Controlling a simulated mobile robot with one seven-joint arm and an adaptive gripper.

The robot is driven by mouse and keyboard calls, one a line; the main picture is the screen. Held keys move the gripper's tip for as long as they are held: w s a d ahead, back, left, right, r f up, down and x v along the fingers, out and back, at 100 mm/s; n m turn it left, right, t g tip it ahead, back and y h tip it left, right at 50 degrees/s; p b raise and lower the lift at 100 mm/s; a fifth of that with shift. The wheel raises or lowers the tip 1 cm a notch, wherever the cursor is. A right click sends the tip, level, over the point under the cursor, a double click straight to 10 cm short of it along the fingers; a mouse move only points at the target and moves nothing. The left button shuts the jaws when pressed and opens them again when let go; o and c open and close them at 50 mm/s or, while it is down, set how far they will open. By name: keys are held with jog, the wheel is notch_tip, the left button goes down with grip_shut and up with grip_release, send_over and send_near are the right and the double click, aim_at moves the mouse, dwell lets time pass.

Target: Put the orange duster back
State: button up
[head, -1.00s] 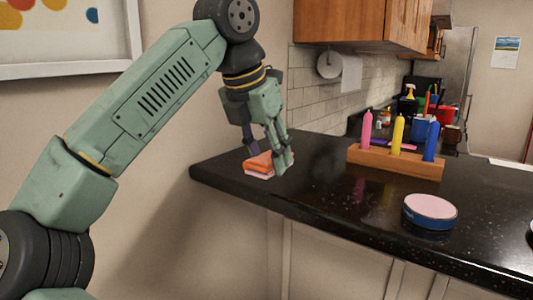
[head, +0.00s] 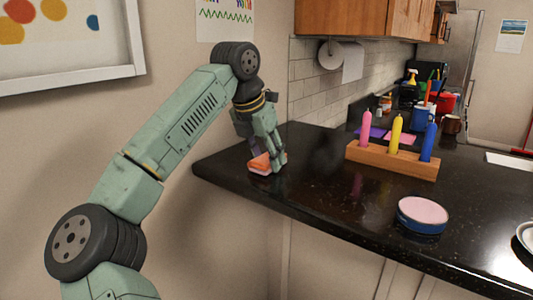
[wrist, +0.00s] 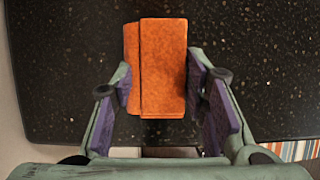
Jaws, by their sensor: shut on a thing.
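The orange duster (head: 262,163) is a small block-like piece near the left end of the black counter. In the wrist view the orange duster (wrist: 163,65) lies between my two purple-padded fingers. A second orange layer shows along its left side, and a paler layer shows at its lower edge in the head view. My gripper (head: 265,165) points down from above and is shut on the duster, low over the counter. The wrist view shows my gripper (wrist: 165,95) with a finger on each side of it. I cannot tell whether the duster touches the counter.
On the black counter (head: 320,205) a wooden block (head: 390,160) holds pink, yellow and blue bottles. A round pink-topped blue tin (head: 423,214) stands near the front edge. Purple and pink sheets (head: 400,138) lie behind. The counter is clear between gripper and block. A wall stands at left.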

jog(key=shift+f, duration=0.1)
jog(key=shift+s+f+b, duration=0.1)
jog(key=shift+f+b, duration=0.2)
jog(key=shift+f, duration=0.2)
jog(key=o, duration=0.7)
jog(key=shift+o, duration=1.3)
jog(key=shift+f, duration=0.2)
jog(key=shift+o, duration=0.7)
jog(key=shift+a, duration=0.1)
jog(key=shift+r, duration=0.1)
jog(key=shift+r, duration=0.3)
jog(key=v, duration=1.2)
jog(key=shift+r+b, duration=0.35)
jog(key=shift+r, duration=0.05)
